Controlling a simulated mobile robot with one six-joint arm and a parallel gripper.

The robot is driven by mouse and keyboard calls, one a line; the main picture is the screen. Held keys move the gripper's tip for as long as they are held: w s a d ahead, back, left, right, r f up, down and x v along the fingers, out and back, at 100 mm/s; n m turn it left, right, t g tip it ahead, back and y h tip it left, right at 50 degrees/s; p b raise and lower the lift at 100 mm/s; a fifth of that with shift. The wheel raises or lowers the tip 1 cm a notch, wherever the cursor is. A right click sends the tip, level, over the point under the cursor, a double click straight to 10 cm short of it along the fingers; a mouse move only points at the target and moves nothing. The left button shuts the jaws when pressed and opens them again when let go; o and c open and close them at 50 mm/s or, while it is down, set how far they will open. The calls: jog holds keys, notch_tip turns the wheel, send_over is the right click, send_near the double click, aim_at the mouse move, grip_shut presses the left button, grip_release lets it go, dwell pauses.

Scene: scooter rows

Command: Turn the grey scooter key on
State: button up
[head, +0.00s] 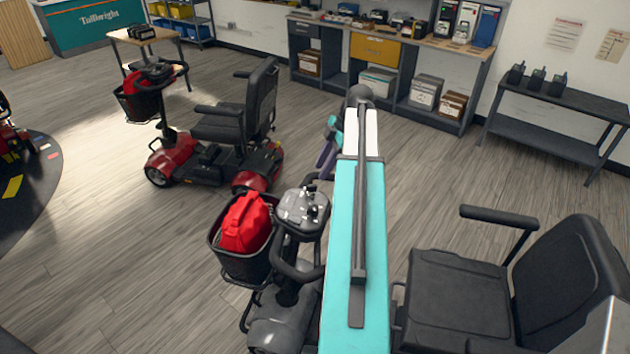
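The grey scooter (285,322) stands at the bottom centre, in front of me. Its control console (297,207) shows just left of my teal arm, with small dark and light parts on top. The key cannot be made out among them. What looks like my gripper end (326,153) shows as a small teal and purple-grey part beside my arm, just above the console in the picture. It is partly hidden by the arm. Its fingers are too small and covered to tell open from shut, and contact with the console cannot be told.
The grey scooter's basket (232,262) holds a red bag (246,224). Its seat (455,295) is right of my arm. A red scooter (205,150) stands behind, to the left. A workbench (400,75) and a low dark table (560,105) line the back. Floor between is clear.

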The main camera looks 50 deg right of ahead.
aim_at(313, 185)
jog(key=shift+p+x, duration=1.05)
jog(key=shift+x, duration=2.7)
grip_shut()
